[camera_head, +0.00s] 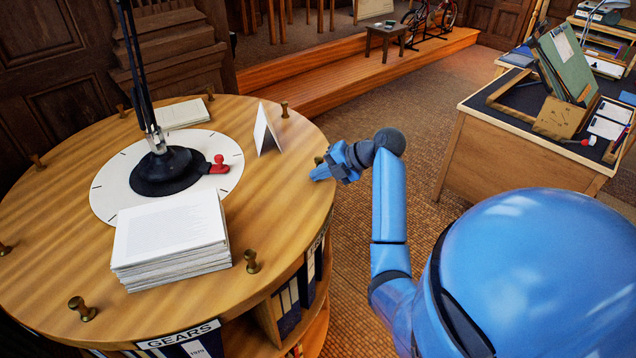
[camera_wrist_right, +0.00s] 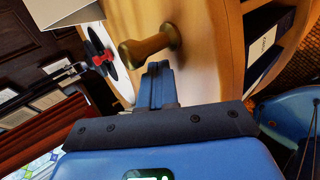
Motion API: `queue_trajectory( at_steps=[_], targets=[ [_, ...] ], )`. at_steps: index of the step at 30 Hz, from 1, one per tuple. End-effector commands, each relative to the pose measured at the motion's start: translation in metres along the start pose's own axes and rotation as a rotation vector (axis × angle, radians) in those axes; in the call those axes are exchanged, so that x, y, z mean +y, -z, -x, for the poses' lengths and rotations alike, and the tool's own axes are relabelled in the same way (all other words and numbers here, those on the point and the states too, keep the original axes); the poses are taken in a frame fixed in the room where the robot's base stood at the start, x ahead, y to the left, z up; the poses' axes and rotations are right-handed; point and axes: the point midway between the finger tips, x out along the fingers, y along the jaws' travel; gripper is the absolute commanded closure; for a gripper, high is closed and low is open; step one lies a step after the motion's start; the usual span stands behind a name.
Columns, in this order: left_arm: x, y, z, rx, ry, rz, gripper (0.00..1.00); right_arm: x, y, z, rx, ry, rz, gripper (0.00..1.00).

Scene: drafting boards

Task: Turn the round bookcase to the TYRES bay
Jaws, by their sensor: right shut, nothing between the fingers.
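The round wooden bookcase (camera_head: 262,225) fills the left of the head view, with brass knobs around its top edge. A GEARS sign (camera_head: 180,334) is on its near side. Another bay sign (camera_head: 318,241) farther right is too oblique to read; I see no TYRES sign. A white dial with a red pointer (camera_head: 218,166) lies on top. My right gripper (camera_head: 322,172) is shut and empty at the right edge, beside a brass knob (camera_head: 319,160). In the right wrist view the knob (camera_wrist_right: 148,46) stands just beyond the shut fingers (camera_wrist_right: 156,75); contact is unclear. My left gripper is out of view.
A paper stack (camera_head: 172,238), a folded white card (camera_head: 266,130) and a black lamp base (camera_head: 165,168) stand on the bookcase top. A drafting desk (camera_head: 520,140) is at the right. Carpet lies between, with a wooden step (camera_head: 310,85) behind.

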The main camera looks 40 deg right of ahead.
Motion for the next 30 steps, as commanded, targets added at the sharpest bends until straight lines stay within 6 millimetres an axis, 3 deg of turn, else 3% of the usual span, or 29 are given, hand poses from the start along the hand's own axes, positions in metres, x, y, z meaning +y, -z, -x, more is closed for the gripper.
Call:
queue_trajectory(
  at_steps=[14, 30],
  targets=[
    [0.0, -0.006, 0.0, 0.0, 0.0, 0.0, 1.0, 0.0, -0.005, -0.002, 0.006, 0.0, 0.006, 1.0],
    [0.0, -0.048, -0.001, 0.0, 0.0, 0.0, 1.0, 0.008, -0.054, -0.013, 0.052, 0.0, 0.041, 1.0]
  ],
)
